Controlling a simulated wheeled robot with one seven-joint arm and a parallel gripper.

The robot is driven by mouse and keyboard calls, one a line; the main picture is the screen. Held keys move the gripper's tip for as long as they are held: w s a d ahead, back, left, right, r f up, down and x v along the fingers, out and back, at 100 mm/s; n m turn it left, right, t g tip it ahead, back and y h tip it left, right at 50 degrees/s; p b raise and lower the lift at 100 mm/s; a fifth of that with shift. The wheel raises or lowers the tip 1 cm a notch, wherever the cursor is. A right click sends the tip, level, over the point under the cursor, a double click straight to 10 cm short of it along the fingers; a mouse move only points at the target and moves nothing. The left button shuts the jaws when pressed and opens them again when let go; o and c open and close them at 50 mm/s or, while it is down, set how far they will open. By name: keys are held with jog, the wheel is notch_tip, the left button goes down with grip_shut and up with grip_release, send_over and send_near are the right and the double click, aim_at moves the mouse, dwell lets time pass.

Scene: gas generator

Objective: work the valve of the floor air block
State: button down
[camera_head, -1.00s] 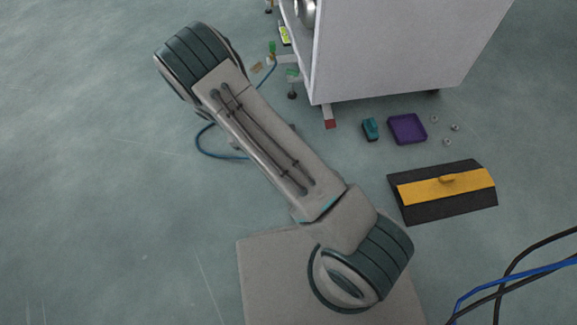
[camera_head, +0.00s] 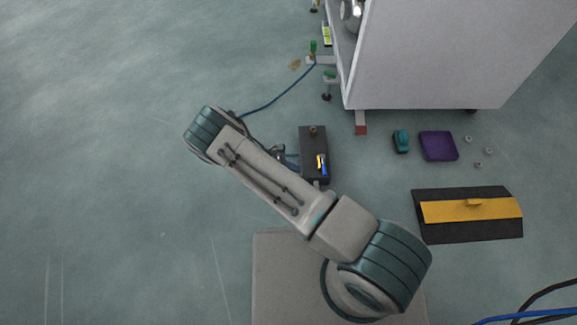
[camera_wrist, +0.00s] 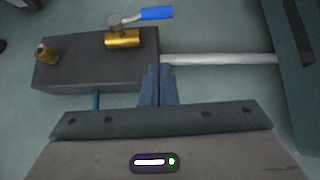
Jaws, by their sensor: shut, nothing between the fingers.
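The floor air block is a dark box (camera_head: 313,140) on the floor beside my forearm in the head view. In the wrist view the block (camera_wrist: 80,72) fills the upper left. Its valve has a brass body (camera_wrist: 122,40) and a blue lever (camera_wrist: 156,13) that points right and slightly up in the picture. My gripper (camera_wrist: 158,72) is shut and empty. In the wrist view its fingertips appear by the block's right end, below the valve and near a pale pipe (camera_wrist: 220,58). Whether they touch the block I cannot tell. My arm hides most of the gripper in the head view.
A brass fitting (camera_wrist: 45,53) stands on the block's left end. A blue hose (camera_head: 282,96) runs along the floor towards a white cabinet (camera_head: 440,55). A purple tray (camera_head: 438,146) and a black and yellow ramp (camera_head: 468,213) lie on the right. The left floor is clear.

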aim_at(324, 166)
jog(key=d+f+b, duration=0.2)
jog(key=d, duration=0.5)
jog(key=shift+w+d, duration=0.15)
jog(key=shift+d, duration=0.05)
